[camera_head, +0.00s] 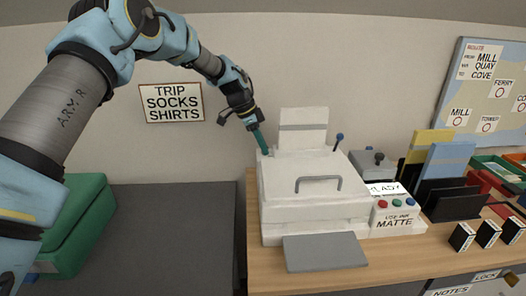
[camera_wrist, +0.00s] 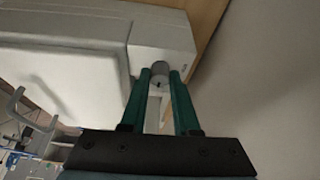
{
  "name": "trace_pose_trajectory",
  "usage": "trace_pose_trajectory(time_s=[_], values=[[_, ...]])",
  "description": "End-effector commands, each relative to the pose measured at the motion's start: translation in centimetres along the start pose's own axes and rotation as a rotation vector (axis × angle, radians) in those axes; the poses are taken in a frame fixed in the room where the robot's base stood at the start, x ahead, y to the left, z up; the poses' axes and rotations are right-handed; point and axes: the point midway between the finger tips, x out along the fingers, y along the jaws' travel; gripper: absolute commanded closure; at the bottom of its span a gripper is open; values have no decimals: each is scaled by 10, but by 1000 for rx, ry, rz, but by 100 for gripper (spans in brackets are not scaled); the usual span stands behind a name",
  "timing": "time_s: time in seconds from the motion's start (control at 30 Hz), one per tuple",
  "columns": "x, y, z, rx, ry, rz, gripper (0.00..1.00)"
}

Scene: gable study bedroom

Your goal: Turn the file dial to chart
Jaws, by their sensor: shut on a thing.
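A small round grey knob (camera_wrist: 160,69), which looks like the file dial, sits at the edge of the white printer-like machine (camera_head: 300,207). The machine also fills the upper left of the wrist view (camera_wrist: 70,70). My gripper (camera_wrist: 162,80) has its two green fingers on either side of the knob, shut on it. In the head view my gripper (camera_head: 264,151) reaches down to the machine's back left corner, and the knob is hidden there. A small dark mark beside the knob is too small to read, so I cannot tell the dial's setting.
The machine stands on a wooden desk (camera_head: 390,264) with a handled lid and an upright back tray (camera_head: 303,128). A blue-tipped lever (camera_head: 339,138) rises to its right. A button box (camera_head: 396,213), file holder (camera_head: 450,197) and small black boxes stand further right. A green case (camera_head: 77,228) is at left.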

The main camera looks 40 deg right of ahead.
Motion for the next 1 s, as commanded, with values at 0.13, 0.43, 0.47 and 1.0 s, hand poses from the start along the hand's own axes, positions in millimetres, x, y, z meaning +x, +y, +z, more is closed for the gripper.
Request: trace_pose_trajectory(time_s=[0.13, 0.43, 0.47, 1.0], values=[[1, -2, 1, 115, 3, 47, 100], [0, -3, 0, 300, 6, 123, 100], [0, -3, 0, 314, 6, 130, 100], [0, -3, 0, 403, 6, 166, 100]])
